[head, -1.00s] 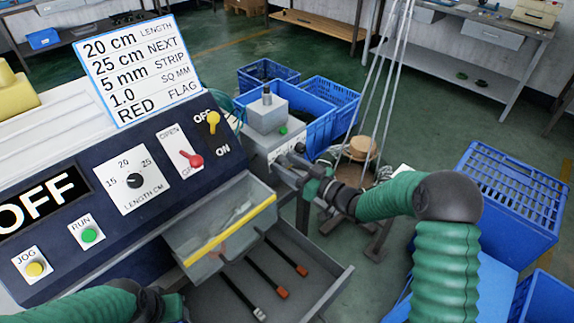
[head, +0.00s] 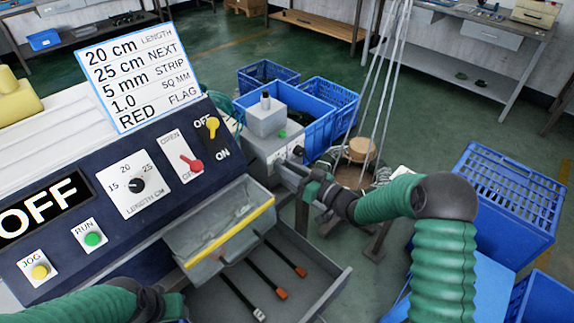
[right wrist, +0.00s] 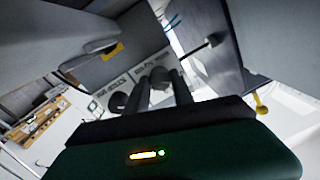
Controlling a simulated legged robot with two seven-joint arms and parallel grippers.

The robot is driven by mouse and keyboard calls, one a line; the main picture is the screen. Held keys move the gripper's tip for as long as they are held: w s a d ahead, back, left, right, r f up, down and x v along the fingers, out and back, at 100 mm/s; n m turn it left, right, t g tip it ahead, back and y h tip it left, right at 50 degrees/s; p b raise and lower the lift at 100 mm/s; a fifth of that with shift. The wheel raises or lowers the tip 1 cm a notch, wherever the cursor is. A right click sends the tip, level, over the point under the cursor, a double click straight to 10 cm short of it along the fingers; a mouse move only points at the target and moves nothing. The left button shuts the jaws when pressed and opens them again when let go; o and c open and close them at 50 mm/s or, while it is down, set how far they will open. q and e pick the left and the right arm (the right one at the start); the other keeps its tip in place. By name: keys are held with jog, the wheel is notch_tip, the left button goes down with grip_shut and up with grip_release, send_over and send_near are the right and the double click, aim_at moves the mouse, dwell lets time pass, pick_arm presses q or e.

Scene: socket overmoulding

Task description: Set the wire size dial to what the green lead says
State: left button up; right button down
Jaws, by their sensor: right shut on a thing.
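My right gripper (head: 286,172) reaches the front of a small grey machine (head: 266,118) in the head view. In the right wrist view its two dark fingers (right wrist: 162,85) are closed around a dark round knob (right wrist: 160,76) in front of a white plate. A second dark knob (right wrist: 117,102) stands just left of the fingers. The plates' markings are too small to read, so I cannot tell which knob is the wire size dial. No lead that I can clearly call green shows. My left arm enters at the bottom left; its gripper is out of frame.
A large panel carries a length dial (head: 136,185), a red lever (head: 191,163), a yellow switch (head: 212,125) and an OFF display (head: 42,207). A card (head: 126,72) lists 1.0 SQ MM. A grey tray (head: 320,290) holds dark leads. Blue crates (head: 512,200) stand around.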

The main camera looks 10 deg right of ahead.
jog(key=m+p, duration=0.2)
jog(key=shift+d+r+m, duration=0.1)
jog(key=shift+r+m, duration=0.1)
jog(key=shift+m, duration=0.1)
jog(key=m+p, duration=0.2)
jog(key=m, duration=0.1)
jog(key=m+p, duration=0.1)
jog(key=m, duration=0.1)
jog(key=shift+f+m+t, duration=0.1)
jog(key=shift+m+t, duration=0.2)
jog(key=shift+m, duration=0.1)
jog(key=m+p, duration=0.1)
jog(key=m, duration=0.2)
jog(key=shift+m+p, duration=0.3)
jog(key=shift+m, duration=0.1)
jog(key=m, duration=0.3)
jog(key=m+h+p, duration=0.1)
jog(key=m, duration=0.3)
jog(key=m+t, duration=0.1)
jog(key=m, duration=0.3)
jog(key=shift+f+h+p, duration=0.3)
jog(key=shift+m, duration=0.3)
